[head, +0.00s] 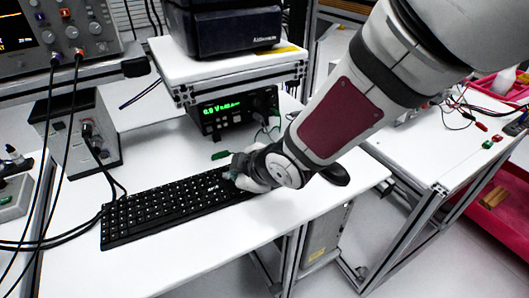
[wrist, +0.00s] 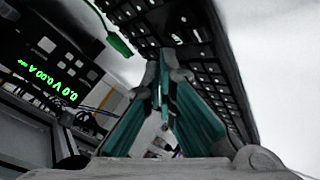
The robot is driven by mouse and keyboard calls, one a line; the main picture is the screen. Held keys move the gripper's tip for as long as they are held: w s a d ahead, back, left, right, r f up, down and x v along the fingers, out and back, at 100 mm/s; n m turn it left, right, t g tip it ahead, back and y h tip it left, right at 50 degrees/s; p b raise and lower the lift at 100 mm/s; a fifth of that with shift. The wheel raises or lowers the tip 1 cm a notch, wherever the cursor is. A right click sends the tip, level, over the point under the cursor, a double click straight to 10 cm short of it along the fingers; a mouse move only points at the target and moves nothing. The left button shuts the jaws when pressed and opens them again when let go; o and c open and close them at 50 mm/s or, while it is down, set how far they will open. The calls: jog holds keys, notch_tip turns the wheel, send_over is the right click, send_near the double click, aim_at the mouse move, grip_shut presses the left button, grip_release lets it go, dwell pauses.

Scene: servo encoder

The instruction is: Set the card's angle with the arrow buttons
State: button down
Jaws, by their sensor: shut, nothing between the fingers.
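A black keyboard (head: 150,213) lies on the white desk; it also shows in the wrist view (wrist: 222,62). My gripper (head: 234,176) is low over the keyboard's right end. In the wrist view my gripper (wrist: 164,66) has its fingertips together over the keys, with nothing between them. I cannot tell whether the tips touch a key. The key under the tips is hidden, and I cannot make out the arrow buttons. A small green piece (head: 220,155) lies behind the keyboard; it also shows in the wrist view (wrist: 118,42). I cannot tell whether it is the card.
A power supply (head: 236,112) with a green-lit display stands behind the keyboard under a white shelf (head: 205,68). A dark mouse (head: 336,174) is right of my gripper. A grey box (head: 75,135) with black cables stands left. The front desk strip is clear.

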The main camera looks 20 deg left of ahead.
jog(key=shift+r, duration=0.1)
notch_tip(320, 180, up, 5)
jog(key=p, duration=0.4)
jog(key=shift+p, duration=0.4)
dwell(0.4)
